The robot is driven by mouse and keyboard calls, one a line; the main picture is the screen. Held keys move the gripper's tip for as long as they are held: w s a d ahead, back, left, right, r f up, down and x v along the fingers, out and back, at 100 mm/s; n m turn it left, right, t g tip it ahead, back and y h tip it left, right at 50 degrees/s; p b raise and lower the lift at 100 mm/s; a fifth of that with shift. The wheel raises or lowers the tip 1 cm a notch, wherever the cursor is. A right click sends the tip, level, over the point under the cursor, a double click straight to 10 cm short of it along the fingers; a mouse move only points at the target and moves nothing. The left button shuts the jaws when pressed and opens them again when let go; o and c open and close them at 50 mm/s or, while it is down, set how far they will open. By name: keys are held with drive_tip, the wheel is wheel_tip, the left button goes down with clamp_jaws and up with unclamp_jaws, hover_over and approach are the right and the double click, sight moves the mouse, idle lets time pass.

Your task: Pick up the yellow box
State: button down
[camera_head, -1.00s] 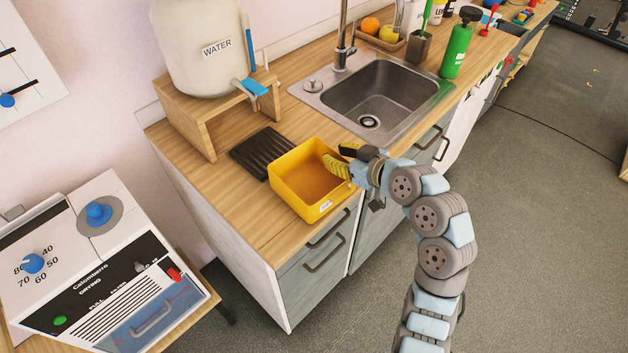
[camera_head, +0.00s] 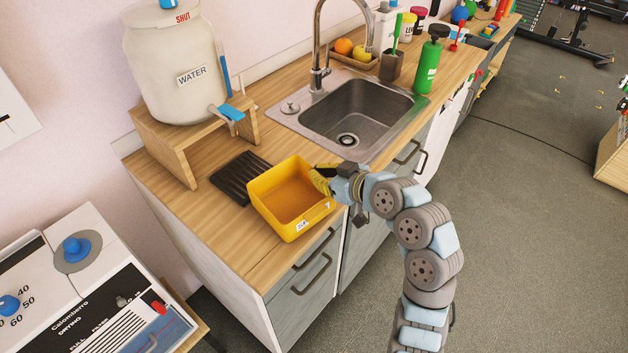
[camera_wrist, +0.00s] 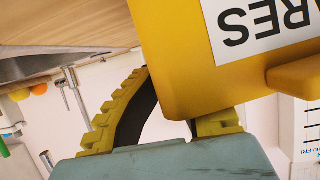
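The yellow box (camera_head: 274,216) is an open, empty bin standing on the wooden counter, with a white label on its front. My gripper (camera_head: 322,180) is at the box's right wall, by the rim. In the wrist view the box (camera_wrist: 190,75) fills the upper right, its label upside down. One yellow finger of my gripper (camera_wrist: 168,98) is outside the wall, bent with its tip against it. The other finger goes behind the box's front wall, so its tip is hidden. The fingers look closed on the side wall.
A dark ribbed rack (camera_head: 238,176) lies just left of the box. Behind are the sink (camera_head: 400,118) with its tall faucet and a wooden stand (camera_head: 172,150) bearing the water tank (camera_head: 165,75). A green bottle (camera_head: 428,68) stands right of the sink. The counter's front edge is close to the box.

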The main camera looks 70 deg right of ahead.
wheel_tip(320, 180, up, 3)
drive_tip(key=shift+f, duration=0.2)
drive_tip(key=s+a+r+b, duration=0.7)
drive_tip(key=a+r+b, duration=0.1)
drive_tip(key=a, duration=0.4)
drive_tip(key=shift+r, duration=0.75)
